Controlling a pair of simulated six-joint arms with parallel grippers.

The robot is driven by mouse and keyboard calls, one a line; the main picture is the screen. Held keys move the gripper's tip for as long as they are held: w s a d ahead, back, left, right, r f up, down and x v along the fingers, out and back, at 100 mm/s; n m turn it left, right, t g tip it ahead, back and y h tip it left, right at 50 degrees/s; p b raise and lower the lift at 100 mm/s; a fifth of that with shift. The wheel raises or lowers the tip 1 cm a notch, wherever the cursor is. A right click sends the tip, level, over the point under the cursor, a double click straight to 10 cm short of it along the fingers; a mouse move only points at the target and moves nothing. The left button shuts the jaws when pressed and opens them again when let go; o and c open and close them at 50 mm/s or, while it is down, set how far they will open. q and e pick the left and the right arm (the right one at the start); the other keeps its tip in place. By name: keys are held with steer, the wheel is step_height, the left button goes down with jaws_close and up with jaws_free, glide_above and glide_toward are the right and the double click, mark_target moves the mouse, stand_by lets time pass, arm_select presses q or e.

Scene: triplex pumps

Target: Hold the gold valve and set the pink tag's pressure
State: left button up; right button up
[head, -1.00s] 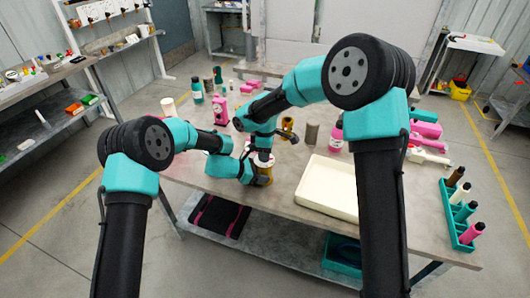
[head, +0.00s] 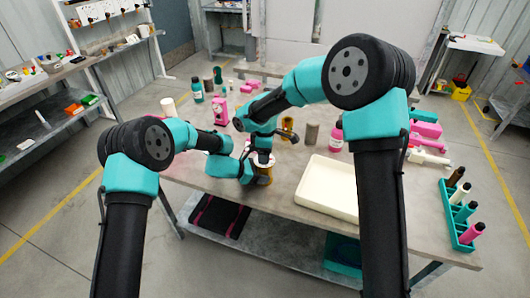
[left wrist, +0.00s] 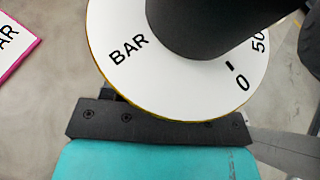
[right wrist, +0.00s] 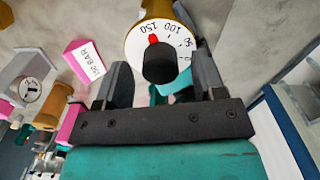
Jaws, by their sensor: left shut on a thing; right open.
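The gold valve (head: 265,176) stands upright near the table's front edge, with a white dial on top. My left gripper (head: 250,172) is shut on its body from the left; the dial (left wrist: 115,75) hides the fingertips in the left wrist view. My right gripper (right wrist: 160,88) is open above the valve, its fingers on either side of the black knob (right wrist: 158,64). I cannot tell whether they touch it. The dial's red pointer (right wrist: 153,39) is near the 150 mark. A pink tag (right wrist: 88,62) with a white BAR label lies beside the valve; its number is hard to read.
A cream tray (head: 328,207) lies right of the valve. Another gold valve (right wrist: 52,105) is at the left in the right wrist view. A teal rack of bottles (head: 456,228) is at the right end.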

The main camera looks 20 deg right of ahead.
step_height(320, 180, up, 12)
stand_by(0.6)
arm_select(q)
steer(key=o, duration=0.8)
steer(key=v, duration=1.2)
